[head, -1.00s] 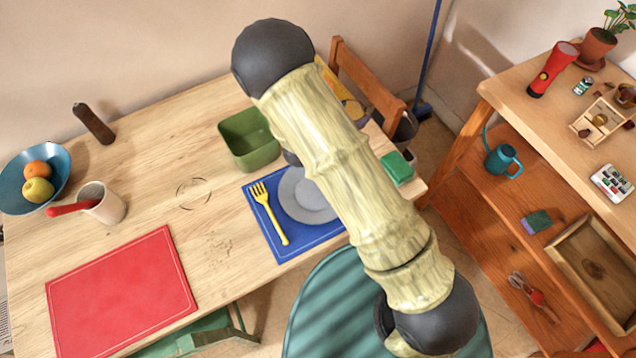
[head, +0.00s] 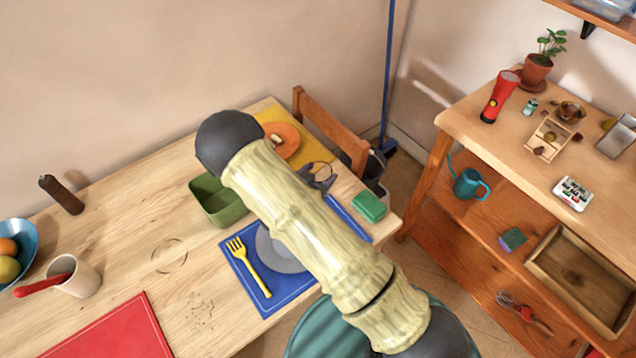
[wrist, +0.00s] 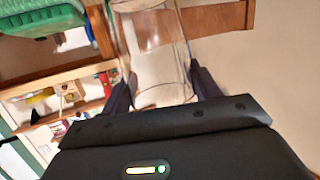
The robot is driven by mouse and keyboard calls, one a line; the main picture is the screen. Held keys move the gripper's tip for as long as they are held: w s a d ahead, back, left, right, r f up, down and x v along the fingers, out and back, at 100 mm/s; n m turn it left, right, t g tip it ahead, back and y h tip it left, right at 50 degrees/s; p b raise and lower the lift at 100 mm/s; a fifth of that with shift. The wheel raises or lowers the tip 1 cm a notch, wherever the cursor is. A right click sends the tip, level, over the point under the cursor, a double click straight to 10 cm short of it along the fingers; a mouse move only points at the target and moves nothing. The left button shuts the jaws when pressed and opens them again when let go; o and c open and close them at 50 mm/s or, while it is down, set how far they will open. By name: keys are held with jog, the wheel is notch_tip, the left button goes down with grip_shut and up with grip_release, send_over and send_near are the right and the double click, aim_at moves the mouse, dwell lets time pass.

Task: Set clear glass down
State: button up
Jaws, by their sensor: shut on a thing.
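The clear glass (wrist: 158,45) shows in the wrist view, upright or tilted I cannot tell, between the two dark fingers of my gripper (wrist: 160,76). The fingers are shut on its sides. In the head view, a dark grey part of my gripper (head: 318,178) shows beyond my arm, over the right end of the wooden table (head: 130,215). The glass is faint there, near the yellow mat (head: 268,116) and orange plate (head: 283,140). Whether its base touches anything is not visible.
A green bin (head: 216,203), a blue mat (head: 262,300) with a grey plate (head: 270,252) and yellow fork (head: 250,268), and a green block (head: 369,207) lie close by. A chair (head: 325,125) stands behind. Bare wood lies left of the bin.

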aim_at(324, 176)
notch_tip(324, 176, down, 4)
jog(key=shift+w+r+p, duration=0.15)
jog(key=shift+r+p, duration=0.1)
jog(key=shift+p, duration=0.05)
jog(key=shift+s+a+f, duration=0.2)
jog(key=shift+f, duration=0.1)
jog(key=shift+w+d+f, duration=0.1)
jog(key=shift+d+f, duration=0.05)
jog(key=shift+d, duration=0.25)
jog(key=o, duration=1.6)
jog(key=shift+a, duration=0.15)
jog(key=shift+c, duration=0.2)
